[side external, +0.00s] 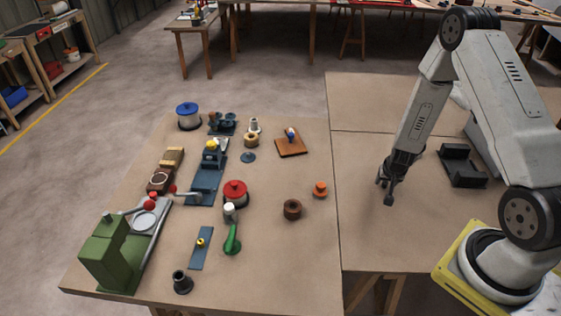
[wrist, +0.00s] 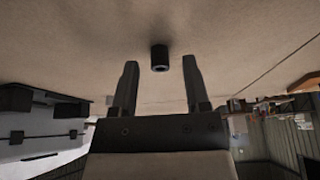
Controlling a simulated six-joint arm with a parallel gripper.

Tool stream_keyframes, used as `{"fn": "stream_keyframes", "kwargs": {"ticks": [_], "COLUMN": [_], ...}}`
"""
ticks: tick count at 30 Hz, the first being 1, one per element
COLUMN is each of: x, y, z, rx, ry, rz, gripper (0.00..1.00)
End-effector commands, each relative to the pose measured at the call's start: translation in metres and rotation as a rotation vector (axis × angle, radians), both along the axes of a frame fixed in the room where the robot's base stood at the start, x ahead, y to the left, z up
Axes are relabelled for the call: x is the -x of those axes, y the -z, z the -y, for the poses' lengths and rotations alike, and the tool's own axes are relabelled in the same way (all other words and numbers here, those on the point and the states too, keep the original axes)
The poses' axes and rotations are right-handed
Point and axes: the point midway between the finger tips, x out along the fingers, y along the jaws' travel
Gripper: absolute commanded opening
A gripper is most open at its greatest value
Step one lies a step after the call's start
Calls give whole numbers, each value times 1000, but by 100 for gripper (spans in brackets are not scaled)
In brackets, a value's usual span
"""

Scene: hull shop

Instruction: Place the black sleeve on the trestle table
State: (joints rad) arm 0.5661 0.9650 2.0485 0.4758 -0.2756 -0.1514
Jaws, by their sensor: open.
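In the wrist view a short black sleeve (wrist: 160,57), with its open bore showing, appears upright on the bare tan tabletop. My gripper (wrist: 159,62) is open, with one finger on each side of the sleeve in this view and a gap to each. In the side external view my gripper (side external: 384,187) points down, low over the right-hand table (side external: 370,235). A dark shape at its tips may be a finger or the sleeve; I cannot tell. The left-hand trestle table (side external: 275,255) carries many parts.
A black cradle-like block (side external: 462,166) stands right of my gripper. On the left table are a green machine (side external: 110,250), a black flanged part (side external: 182,282), a brown ring (side external: 292,209) and an orange part (side external: 320,189). The left table's front right is clear.

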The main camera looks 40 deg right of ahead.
Motion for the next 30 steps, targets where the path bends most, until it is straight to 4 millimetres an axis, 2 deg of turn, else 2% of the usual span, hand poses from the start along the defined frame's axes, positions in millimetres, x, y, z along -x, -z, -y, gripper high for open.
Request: {"fn": "stream_keyframes", "kwargs": {"ticks": [30], "x": [24], "y": [-93], "z": [-30], "rx": [2], "ry": [-1], "rz": [0], "gripper": [60]}}
